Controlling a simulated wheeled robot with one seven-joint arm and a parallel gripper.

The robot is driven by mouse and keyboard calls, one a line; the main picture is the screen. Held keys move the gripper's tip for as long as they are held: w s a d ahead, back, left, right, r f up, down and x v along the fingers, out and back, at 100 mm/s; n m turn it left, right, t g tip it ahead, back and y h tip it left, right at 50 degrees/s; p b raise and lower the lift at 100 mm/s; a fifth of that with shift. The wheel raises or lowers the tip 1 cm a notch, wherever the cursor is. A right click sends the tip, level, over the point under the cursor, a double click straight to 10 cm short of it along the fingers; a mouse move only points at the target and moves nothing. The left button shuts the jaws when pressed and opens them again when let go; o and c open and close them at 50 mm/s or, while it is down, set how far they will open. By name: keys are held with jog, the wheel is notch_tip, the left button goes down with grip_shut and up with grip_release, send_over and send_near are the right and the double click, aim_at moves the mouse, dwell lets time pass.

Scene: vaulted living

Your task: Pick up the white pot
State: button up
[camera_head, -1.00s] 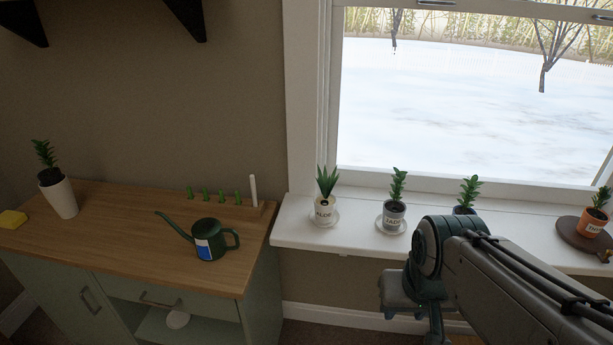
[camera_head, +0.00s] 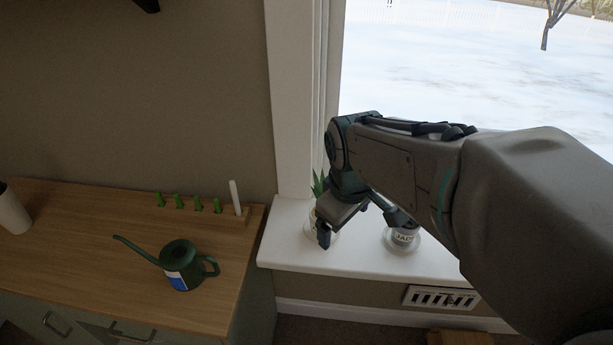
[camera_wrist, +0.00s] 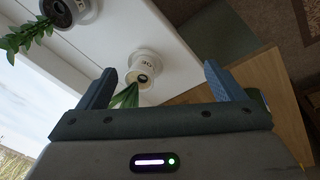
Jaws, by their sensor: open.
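A small white pot with a lettered label and a spiky green plant stands on the windowsill. In the wrist view the pot (camera_wrist: 148,60) shows between my fingers, with its plant (camera_wrist: 126,97) nearer the left finger. In the head view my arm hides most of it, and the plant's leaves (camera_head: 319,184) show. My gripper (camera_head: 345,222) is open and over the sill by this pot; its two blue fingers also show in the wrist view (camera_wrist: 159,70), apart and empty. A taller white pot (camera_head: 13,211) is cut off at the left edge, on the wooden-topped cabinet.
A jade pot on a saucer (camera_head: 402,240) stands close by on the sill (camera_head: 290,246), right of my gripper. A green watering can (camera_head: 180,268) and a rack with green pegs (camera_head: 227,213) are on the cabinet (camera_head: 95,215). The window frame rises behind the sill.

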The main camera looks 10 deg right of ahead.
jog(key=w+a+f+n+g+p, duration=0.1)
jog(key=w+n+g+p, duration=0.1)
jog(key=w+n, duration=1.45)
jog(key=f, duration=0.4)
jog(key=s+f+n, duration=0.1)
jog(key=f, duration=0.4)
jog(key=f+n, duration=0.1)
jog(key=f, duration=0.4)
jog(key=shift+s+d+h, duration=0.25)
jog(key=shift+d+h, duration=0.05)
jog(key=shift+d, duration=0.1)
jog(key=shift+r, duration=0.1)
jog(key=c, duration=1.3)
